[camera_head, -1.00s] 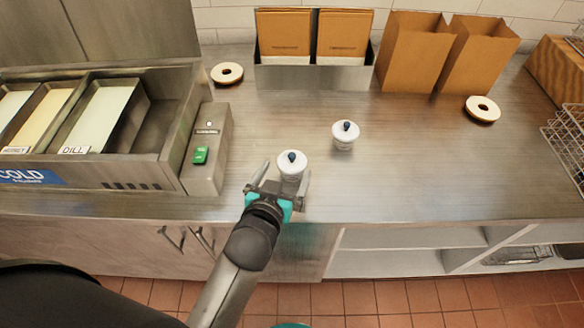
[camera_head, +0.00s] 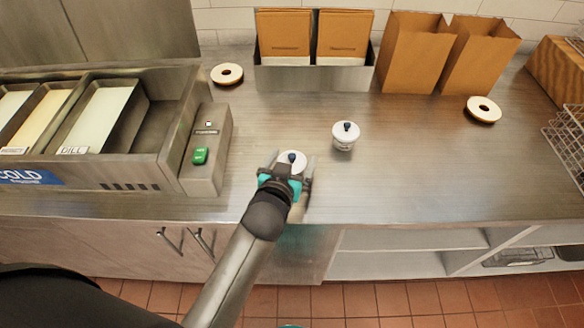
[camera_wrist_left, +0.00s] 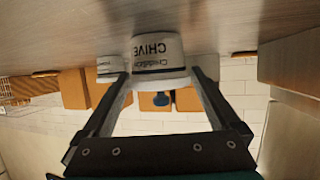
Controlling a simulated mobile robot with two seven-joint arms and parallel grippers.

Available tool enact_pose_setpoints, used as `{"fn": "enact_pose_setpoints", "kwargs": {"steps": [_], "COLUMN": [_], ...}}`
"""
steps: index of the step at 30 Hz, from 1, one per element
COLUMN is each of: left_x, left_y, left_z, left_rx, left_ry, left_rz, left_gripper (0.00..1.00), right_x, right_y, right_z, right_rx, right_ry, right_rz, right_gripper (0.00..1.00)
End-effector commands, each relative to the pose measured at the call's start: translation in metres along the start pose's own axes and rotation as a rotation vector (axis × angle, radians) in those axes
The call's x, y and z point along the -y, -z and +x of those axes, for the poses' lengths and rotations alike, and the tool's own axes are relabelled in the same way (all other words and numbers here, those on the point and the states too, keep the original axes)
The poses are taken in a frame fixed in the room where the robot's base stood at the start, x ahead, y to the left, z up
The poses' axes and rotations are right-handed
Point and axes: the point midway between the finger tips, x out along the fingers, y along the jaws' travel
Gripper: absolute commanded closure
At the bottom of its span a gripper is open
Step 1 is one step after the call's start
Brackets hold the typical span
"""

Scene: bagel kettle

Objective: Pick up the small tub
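A small white tub (camera_head: 293,157) with a dark blue knob on its lid stands on the counter. In the left wrist view the same tub (camera_wrist_left: 160,55) appears upside down, with a label reading "CHIVE". My left gripper (camera_head: 291,166) is open, with one finger on each side of this tub. In the left wrist view the fingertips of my left gripper (camera_wrist_left: 160,76) lie close to the tub's sides; firm contact cannot be made out. A second similar tub (camera_head: 345,136) stands farther back to the right, and also shows in the wrist view (camera_wrist_left: 110,67). My right gripper is not in view.
A metal counter (camera_head: 430,165) has clear room to the right. A cold well (camera_head: 150,135) with trays and a control box (camera_head: 205,165) stand left. Brown bags (camera_head: 412,50), a metal holder (camera_head: 313,76) and two bagels (camera_head: 226,73) (camera_head: 483,108) lie farther back.

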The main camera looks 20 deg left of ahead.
Motion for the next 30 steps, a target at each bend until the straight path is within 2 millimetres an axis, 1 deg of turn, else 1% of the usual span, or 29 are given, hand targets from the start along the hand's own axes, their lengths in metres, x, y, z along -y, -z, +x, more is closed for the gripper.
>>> {"fn": "enact_pose_setpoints", "kwargs": {"steps": [1, 2, 18, 26, 30], "left_x": [0.0, 0.0, -0.0001, -0.0002, 0.0], "left_y": [-0.0001, -0.0001, -0.0002, 0.0013, 0.0089], "left_z": [-0.0002, -0.0002, -0.0004, -0.0007, -0.0035], "left_rx": [0.0, 0.0, 0.0, -0.001, -0.003], "left_ry": [0.0, 0.0, 0.0, 0.0, 0.0], "left_rz": [0.0, 0.0, 0.0, 0.0, 0.0], "left_gripper": [0.11, 0.15, 0.75, 0.76, 0.76], "right_x": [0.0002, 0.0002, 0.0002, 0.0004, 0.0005], "right_y": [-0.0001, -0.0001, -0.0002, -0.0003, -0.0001], "right_z": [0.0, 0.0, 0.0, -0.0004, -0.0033], "right_rx": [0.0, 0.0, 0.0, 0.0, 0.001], "right_ry": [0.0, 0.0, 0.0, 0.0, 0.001], "right_rz": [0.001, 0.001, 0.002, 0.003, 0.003], "right_gripper": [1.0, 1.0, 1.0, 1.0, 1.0]}}
